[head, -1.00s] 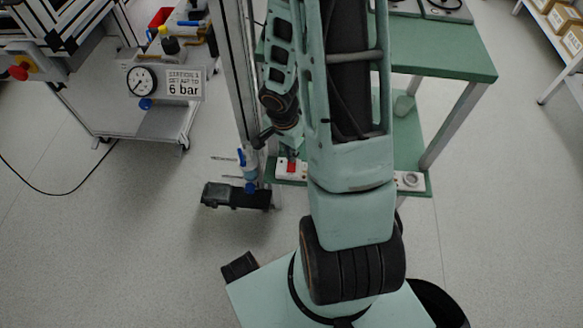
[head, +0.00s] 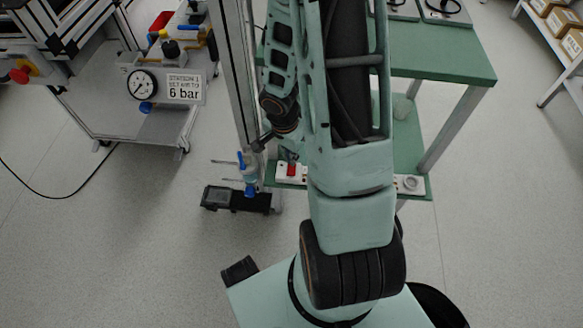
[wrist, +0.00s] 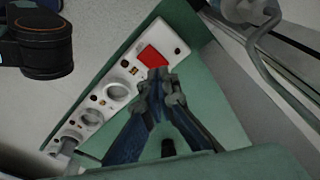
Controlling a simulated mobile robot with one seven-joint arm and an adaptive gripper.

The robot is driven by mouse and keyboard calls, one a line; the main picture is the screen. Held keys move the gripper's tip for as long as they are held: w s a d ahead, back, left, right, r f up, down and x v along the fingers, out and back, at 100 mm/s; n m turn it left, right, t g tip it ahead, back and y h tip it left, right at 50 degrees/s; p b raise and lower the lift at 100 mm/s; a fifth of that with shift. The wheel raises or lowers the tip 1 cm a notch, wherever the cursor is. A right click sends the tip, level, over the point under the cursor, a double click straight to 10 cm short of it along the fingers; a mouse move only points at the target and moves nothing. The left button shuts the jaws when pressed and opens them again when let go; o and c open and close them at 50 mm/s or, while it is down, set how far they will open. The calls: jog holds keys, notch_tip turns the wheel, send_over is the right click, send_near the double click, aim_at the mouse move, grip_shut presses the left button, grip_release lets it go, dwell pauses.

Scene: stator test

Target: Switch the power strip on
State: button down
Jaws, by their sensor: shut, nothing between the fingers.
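The white power strip (wrist: 104,103) lies along the green lower shelf, with round sockets and a red switch (wrist: 152,57) near its upper right end in the wrist view. A grey plug-like piece sits at its far lower left end. In the head view the strip (head: 284,180) and its red switch (head: 291,170) show left of my arm, which covers the strip's middle. My gripper (wrist: 160,77) is shut and empty, its tips at the lower edge of the switch in the picture. I cannot tell whether they touch it or which way the switch is tipped.
The green table top (head: 440,50) stands above the shelf. An upright metal profile (head: 236,80) with a blue-knobbed fitting (head: 248,172) is close on the left. A trolley with a gauge (head: 143,84) stands farther left.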

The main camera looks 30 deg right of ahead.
jog(key=shift+f+b, duration=1.05)
jog(key=shift+b, duration=0.1)
dwell(0.7)
jog(key=shift+r+p, duration=2.85)
jog(key=shift+r, duration=0.7)
